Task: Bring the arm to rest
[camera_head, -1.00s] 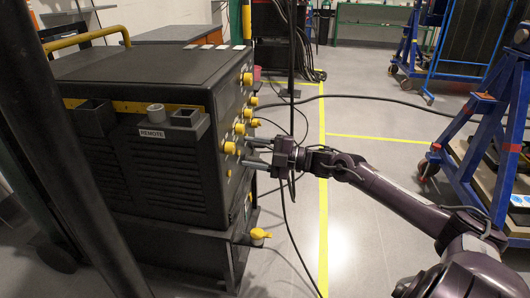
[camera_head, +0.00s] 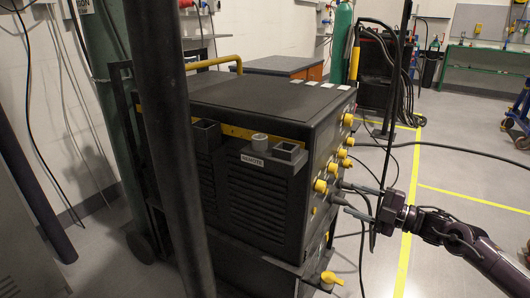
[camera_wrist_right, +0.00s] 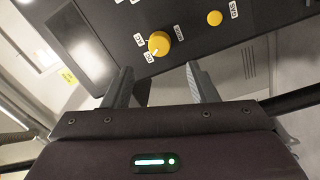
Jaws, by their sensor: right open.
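My right gripper (camera_head: 341,192) is in front of the knob panel of a black machine (camera_head: 270,108). Its two fingers point at the panel, open and empty, close to a yellow knob (camera_head: 320,185). In the right wrist view the open fingers (camera_wrist_right: 158,70) stand apart. A yellow rotary knob (camera_wrist_right: 159,43), with small labels beside it, shows beyond the gap between the tips, apart from both. My left gripper is out of view.
A yellow valve handle (camera_head: 331,278) sticks out low on the machine's front. A hanging dark cable (camera_head: 387,130) runs close by the right gripper. Open floor with yellow lines (camera_head: 403,265) lies to the right. A blue frame (camera_head: 518,118) stands at the far right.

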